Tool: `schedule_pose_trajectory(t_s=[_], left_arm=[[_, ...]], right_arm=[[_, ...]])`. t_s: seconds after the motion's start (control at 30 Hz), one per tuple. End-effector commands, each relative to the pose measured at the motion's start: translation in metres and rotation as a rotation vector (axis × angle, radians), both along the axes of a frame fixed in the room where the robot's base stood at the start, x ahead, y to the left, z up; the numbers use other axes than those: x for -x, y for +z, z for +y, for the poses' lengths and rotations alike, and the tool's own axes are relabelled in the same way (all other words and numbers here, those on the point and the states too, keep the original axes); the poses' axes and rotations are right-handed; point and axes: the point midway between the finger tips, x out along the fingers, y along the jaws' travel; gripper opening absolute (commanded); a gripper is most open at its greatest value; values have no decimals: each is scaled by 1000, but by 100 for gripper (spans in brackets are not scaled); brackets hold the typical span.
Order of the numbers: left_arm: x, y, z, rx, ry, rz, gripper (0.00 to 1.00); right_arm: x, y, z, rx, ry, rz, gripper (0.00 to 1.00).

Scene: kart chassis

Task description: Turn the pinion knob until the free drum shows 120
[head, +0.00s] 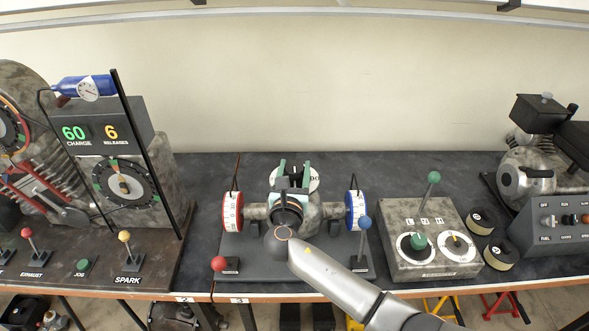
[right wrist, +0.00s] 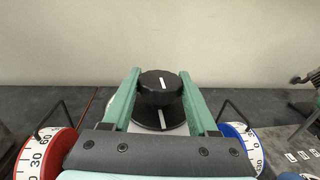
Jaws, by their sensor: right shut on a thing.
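The black pinion knob (right wrist: 160,92) stands between the green fingers of my right gripper (right wrist: 159,75), with white lines on its top and its base. In the head view my right gripper (head: 291,168) reaches over the middle of the differential stand and hides most of the knob. A red-rimmed drum (head: 232,212) is on the left, a blue-rimmed drum (head: 356,210) on the right. In the right wrist view the red-rimmed drum (right wrist: 32,160) shows 30 and 60, and the blue-rimmed drum (right wrist: 244,148) shows 0 and 30 beside its wire pointer. I cannot tell which drum is free.
A red-ball lever (head: 219,264) stands at the stand's front left, a blue-ball lever (head: 365,223) at its right. A grey box with dials (head: 432,270) is to the right. A charge display machine (head: 120,130) is to the left. Dark bench is bare behind the stand.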

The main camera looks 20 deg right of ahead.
Motion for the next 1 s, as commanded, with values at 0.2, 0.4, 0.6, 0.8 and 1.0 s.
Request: schedule_pose_trajectory(t_s=[0.2,0.4,0.6,0.8,1.0], left_arm=[[0,-6,0,0,0,0,89],[0,-7,0,0,0,0,89],[0,-8,0,0,0,0,89],[0,-8,0,0,0,0,89],[0,-8,0,0,0,0,89]], right_arm=[[0,-1,1,-1,-109,1,4],[0,-1,0,0,-162,0,4],[0,-1,0,0,-178,0,4],[0,0,0,-1,-178,0,4],[0,0,0,-1,-178,0,69]])
